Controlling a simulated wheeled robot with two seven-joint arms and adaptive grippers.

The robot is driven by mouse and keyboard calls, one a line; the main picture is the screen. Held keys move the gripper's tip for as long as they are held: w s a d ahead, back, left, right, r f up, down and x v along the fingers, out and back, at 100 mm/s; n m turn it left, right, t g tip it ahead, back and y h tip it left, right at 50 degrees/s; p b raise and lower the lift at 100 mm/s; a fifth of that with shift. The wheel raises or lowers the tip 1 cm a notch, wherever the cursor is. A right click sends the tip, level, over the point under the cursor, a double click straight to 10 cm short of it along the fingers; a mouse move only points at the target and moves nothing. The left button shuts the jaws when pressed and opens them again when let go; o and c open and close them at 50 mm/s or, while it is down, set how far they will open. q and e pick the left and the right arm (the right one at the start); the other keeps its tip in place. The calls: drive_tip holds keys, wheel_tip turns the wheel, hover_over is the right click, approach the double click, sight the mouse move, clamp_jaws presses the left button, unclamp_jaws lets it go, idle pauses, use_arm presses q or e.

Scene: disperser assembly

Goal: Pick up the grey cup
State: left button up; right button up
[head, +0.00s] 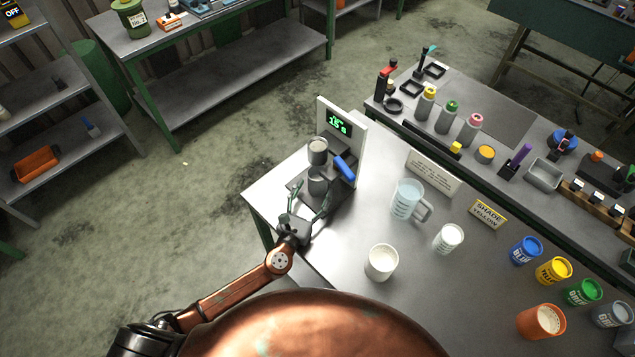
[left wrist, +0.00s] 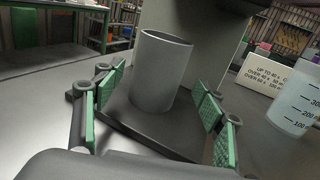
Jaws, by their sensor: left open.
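The grey cup (head: 317,183) stands upright on the dark base of the dispensing machine, under its spout, in the head view. It also shows in the left wrist view (left wrist: 160,72), ahead and between the fingers. My left gripper (head: 309,203) is open and empty, just in front of the cup, with its green-padded fingers (left wrist: 155,105) spread to either side. The cup looks apart from both pads. The machine (head: 353,130) has a green digital display, a blue lever and a second grey vessel (head: 318,150) above the cup. My right gripper is not in view.
A measuring jug (head: 406,198), a white cup (head: 381,262) and another white cup (head: 448,237) stand right of the machine. Several coloured pots, including a blue one (head: 525,250), line the right side. A white sign (head: 433,172) stands behind the jug.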

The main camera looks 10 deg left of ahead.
sight(314, 189)
use_arm(q)
drive_tip(key=w, duration=0.3)
drive_tip(key=shift+w+d+f, duration=0.15)
drive_tip(key=shift+w+d, duration=0.05)
drive_tip(key=shift+w, duration=0.15)
drive_tip(key=shift+c, duration=0.5)
drive_tip(key=c, duration=1.3)
